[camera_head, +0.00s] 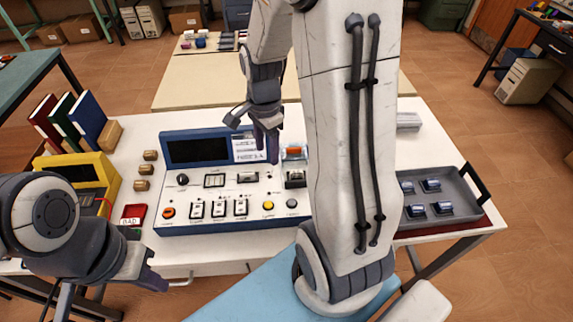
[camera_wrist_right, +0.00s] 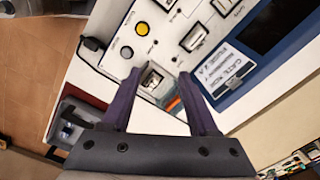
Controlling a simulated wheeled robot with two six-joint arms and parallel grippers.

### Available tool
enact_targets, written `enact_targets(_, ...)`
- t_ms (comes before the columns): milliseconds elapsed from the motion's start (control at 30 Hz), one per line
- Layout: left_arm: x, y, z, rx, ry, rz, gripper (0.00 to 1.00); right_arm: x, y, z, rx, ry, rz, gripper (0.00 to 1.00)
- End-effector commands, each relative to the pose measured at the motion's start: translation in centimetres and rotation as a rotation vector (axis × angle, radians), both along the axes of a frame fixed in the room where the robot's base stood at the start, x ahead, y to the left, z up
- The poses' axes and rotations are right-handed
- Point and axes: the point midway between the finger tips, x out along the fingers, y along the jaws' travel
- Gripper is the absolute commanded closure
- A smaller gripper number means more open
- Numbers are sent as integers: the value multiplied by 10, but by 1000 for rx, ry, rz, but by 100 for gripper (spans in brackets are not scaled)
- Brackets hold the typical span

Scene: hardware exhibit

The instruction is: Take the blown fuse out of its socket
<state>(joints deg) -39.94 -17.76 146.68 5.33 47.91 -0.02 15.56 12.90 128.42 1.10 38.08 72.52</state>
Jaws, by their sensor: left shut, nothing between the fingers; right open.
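The blue-framed control panel (camera_head: 235,219) stands on the white table. Near its right end is a socket (camera_head: 295,178) with a small block in it, below an orange part (camera_head: 293,151). I cannot tell whether the block is the blown fuse. The right wrist view shows the socket (camera_wrist_right: 151,79) between my open fingers, with the orange part (camera_wrist_right: 174,104) close by. My right gripper (camera_head: 269,153) is open and empty, apart from the socket as far as I see. My left gripper (camera_head: 152,281) is shut and empty, low at the front left.
A grey tray (camera_head: 474,206) with several blue-topped pieces (camera_head: 431,185) lies at the right. A red tray (camera_head: 133,212) marked BAD lies left of the panel, near a yellow meter (camera_head: 104,166). My right arm covers part of the table behind it.

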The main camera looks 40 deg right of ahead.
Motion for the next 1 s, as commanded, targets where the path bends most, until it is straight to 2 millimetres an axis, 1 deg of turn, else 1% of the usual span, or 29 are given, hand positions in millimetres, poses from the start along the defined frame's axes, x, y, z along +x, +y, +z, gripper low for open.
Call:
enact_targets(33,0,0,-2,0,0,0,100,0,-26,-10,0,8,-152,40)
enact_targets(100,0,0,-3,0,0,0,100,-2,-53,-19,-2,12,-322,40)
enact_targets(200,0,0,-3,0,0,0,100,-5,-77,-28,-4,14,-482,40)
enact_targets(300,0,0,-3,0,0,0,100,-7,-88,-36,-4,18,-558,40)
enact_targets(533,0,0,-1,0,0,0,100,-8,-89,-71,-4,21,-572,40)
enact_targets(600,0,0,0,0,0,0,100,-8,-88,-79,-4,20,-571,40)
enact_targets(800,0,0,3,0,0,0,100,-7,-87,-92,-4,19,-569,40)
enact_targets(1000,0,0,10,0,0,0,100,-6,-84,-120,-3,22,-568,40)
